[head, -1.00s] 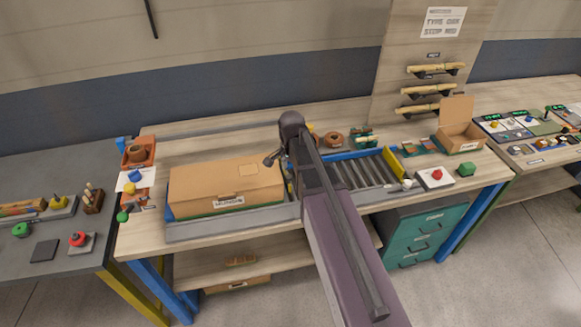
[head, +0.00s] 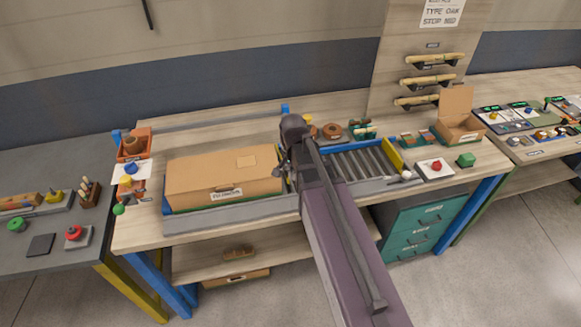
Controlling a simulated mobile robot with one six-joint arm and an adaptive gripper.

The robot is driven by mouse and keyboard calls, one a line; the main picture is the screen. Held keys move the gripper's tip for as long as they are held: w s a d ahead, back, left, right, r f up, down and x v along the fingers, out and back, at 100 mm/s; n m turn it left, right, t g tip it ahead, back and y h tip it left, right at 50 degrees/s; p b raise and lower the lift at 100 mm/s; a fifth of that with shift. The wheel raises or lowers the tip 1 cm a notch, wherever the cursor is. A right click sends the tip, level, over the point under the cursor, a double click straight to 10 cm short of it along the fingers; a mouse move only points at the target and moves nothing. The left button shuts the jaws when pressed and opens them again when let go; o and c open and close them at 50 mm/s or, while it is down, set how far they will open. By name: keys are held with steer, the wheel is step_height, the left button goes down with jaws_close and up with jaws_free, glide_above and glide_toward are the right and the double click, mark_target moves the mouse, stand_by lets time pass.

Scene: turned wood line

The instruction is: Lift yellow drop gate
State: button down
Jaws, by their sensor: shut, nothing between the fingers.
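The yellow drop gate (head: 395,156) is a slim yellow bar across the right end of a roller conveyor (head: 357,165) with a blue back rail. It looks lowered, close to the rollers, but its exact height is hard to tell. My arm crosses the middle of the head view, to the left of the gate, and covers the conveyor's left part. A clear gap lies between the visible arm and the gate.
A large cardboard box (head: 220,180) lies left of my arm. Teal drawers (head: 415,229) are below.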

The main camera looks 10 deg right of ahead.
steer(key=s+f+n+b, duration=0.2)
steer(key=s+f+n, duration=0.1)
steer(key=s+n, duration=0.5)
steer(key=shift+s, duration=0.55)
